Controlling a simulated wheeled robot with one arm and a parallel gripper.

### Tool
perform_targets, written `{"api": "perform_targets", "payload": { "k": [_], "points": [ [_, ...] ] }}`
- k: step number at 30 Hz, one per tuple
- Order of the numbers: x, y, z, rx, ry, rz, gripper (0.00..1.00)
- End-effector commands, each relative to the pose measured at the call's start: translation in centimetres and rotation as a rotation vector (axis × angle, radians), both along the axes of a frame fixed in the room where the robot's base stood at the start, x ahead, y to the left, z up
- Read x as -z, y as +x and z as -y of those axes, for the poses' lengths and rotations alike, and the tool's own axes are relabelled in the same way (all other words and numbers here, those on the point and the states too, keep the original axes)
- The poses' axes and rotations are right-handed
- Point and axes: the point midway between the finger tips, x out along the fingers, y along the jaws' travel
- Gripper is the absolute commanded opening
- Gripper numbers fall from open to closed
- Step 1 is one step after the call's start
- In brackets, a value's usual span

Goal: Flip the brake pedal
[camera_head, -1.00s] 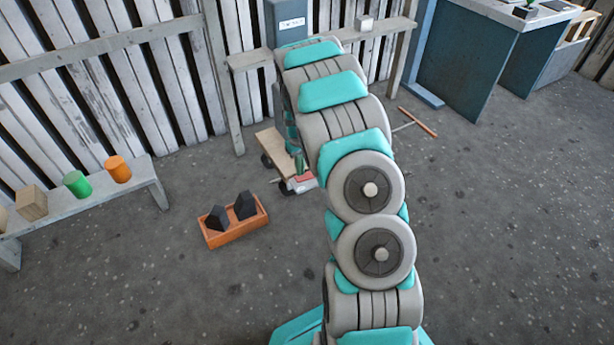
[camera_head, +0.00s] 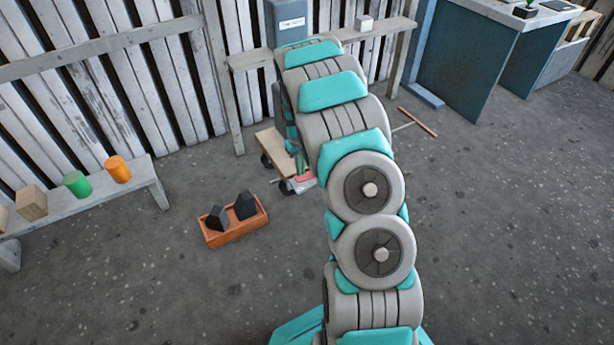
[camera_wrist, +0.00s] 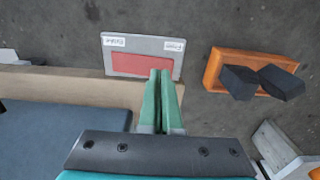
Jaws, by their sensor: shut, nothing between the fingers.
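The brake pedal is a red plate (camera_wrist: 143,65) in a grey frame (camera_wrist: 118,44) with two small white labels, at the edge of a wooden cart. In the head view, the red pedal (camera_head: 305,177) shows at the cart's near right corner, partly hidden by my arm. My gripper (camera_wrist: 160,74) has its green fingers shut and empty. In the wrist view the fingertips overlap the pedal's right part; I cannot tell whether they touch it. The gripper (camera_head: 300,168) is small and mostly hidden by my arm in the head view.
The wooden cart (camera_head: 270,145) stands on dark wheels. An orange tray (camera_head: 232,235) with two dark blocks lies on the floor in front of it. A bench (camera_head: 95,205) with coloured cylinders is at left. Floor at front left is clear.

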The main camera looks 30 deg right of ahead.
Motion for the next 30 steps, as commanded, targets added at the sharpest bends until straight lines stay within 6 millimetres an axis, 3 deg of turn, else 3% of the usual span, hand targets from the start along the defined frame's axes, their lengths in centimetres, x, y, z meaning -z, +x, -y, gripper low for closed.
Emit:
{"api": "perform_targets", "payload": {
  "k": [30],
  "points": [
    [1.3,0.0,0.0,0.000,0.000,0.000,0.00]
  ]
}}
